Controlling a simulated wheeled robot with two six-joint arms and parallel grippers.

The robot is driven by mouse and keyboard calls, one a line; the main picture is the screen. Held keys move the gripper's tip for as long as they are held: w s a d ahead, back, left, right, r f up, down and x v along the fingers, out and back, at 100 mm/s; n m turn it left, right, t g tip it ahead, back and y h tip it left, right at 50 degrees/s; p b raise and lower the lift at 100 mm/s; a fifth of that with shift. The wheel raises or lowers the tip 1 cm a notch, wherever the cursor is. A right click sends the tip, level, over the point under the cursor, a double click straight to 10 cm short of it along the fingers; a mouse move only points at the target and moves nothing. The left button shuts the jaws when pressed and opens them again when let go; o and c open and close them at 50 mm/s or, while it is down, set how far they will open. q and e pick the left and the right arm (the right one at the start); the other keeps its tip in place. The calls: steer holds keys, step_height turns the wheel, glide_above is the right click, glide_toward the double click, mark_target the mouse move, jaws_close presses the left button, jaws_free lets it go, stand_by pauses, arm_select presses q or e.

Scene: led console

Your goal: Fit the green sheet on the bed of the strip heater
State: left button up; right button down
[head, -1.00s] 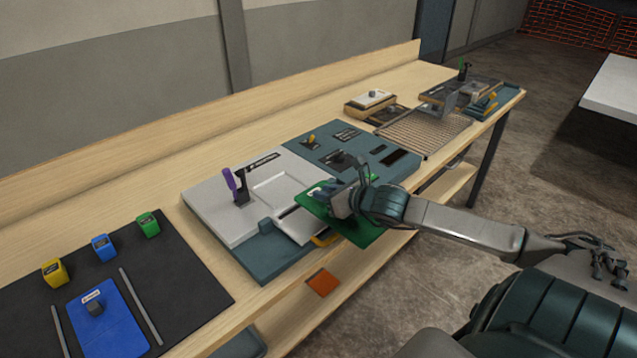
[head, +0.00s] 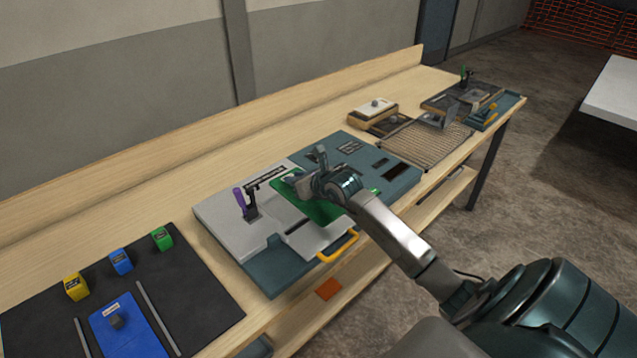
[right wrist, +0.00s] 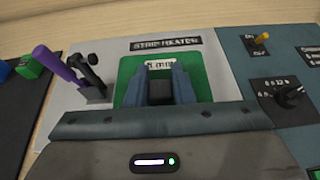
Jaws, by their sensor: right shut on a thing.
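The green sheet (head: 317,209) is in my right gripper (head: 308,184), which is shut on its dark grip block. In the head view the sheet lies over the right part of the strip heater (head: 228,215); whether it touches the bed cannot be told. In the right wrist view the sheet (right wrist: 127,72) shows behind my gripper's fingers (right wrist: 160,88), below the "STRIP HEATER" label (right wrist: 166,43). Its white label (right wrist: 161,65) shows between the fingers. The gripper hides much of the sheet and bed. My left gripper is not in view.
A purple-handled lever (head: 241,202) stands at the heater's left, and a yellow handle (head: 338,247) sits at its front. A teal panel with switches (head: 398,175) adjoins on the right. A blue sheet (head: 127,331) lies on the black mat (head: 192,283).

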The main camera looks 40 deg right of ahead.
steer(key=shift+w+a+r, duration=0.35)
steer(key=shift+w+a, duration=0.4)
steer(key=shift+w, duration=0.05)
steer(key=shift+f, duration=0.15)
steer(key=b, duration=0.5)
glide_above(292, 208)
steer(key=shift+w+f, duration=0.15)
steer(key=shift+f, duration=3)
steer(key=shift+f+b, duration=0.65)
steer(key=shift+f, duration=0.5)
steer(key=c, duration=1.2)
jaws_free()
steer(key=shift+o, duration=0.2)
